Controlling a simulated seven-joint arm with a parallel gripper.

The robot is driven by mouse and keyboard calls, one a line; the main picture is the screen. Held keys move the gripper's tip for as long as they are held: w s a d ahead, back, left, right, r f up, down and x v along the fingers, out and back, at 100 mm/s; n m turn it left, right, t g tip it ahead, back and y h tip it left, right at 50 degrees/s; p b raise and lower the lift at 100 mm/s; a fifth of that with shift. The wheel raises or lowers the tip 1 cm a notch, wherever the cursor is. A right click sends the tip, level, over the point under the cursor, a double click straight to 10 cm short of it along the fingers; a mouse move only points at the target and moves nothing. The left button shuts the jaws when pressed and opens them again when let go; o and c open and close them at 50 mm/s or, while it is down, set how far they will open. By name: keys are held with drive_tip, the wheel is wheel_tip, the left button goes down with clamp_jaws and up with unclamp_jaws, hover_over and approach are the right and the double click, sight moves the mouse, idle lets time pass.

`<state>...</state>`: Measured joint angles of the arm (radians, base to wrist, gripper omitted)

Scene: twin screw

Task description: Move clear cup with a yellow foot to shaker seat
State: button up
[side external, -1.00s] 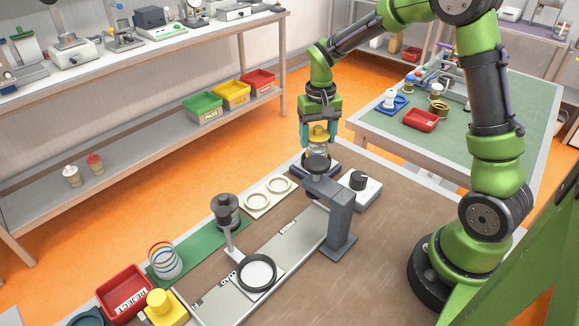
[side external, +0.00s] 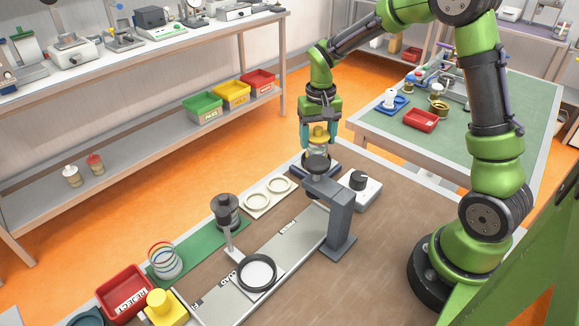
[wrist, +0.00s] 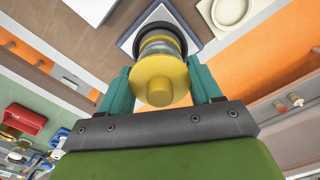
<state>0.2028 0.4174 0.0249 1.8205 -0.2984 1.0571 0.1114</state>
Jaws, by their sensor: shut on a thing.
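My gripper (side external: 318,131) is pointing down at the far end of the bench, shut on the clear cup with a yellow foot (side external: 319,133). The cup is upside down, its yellow foot upward between the fingers. In the wrist view the cup (wrist: 158,76) sits between the teal fingers (wrist: 161,92), with its lower end at a dark ring on a blue-grey base, likely the shaker seat (wrist: 190,18). In the side view this base (side external: 331,168) is partly hidden behind a grey post stand. I cannot tell whether the cup rests fully on it.
A grey post stand (side external: 341,222) stands just in front of the base. A white block with a black knob (side external: 359,181) is to its right. A red reject tray (side external: 124,294) and yellow block (side external: 165,308) are front left.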

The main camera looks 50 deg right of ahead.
drive_tip(key=shift+f, duration=0.95)
idle(0.4)
drive_tip(key=o, duration=1.3)
drive_tip(key=shift+c, duration=0.2)
drive_tip(key=shift+r, duration=3.5)
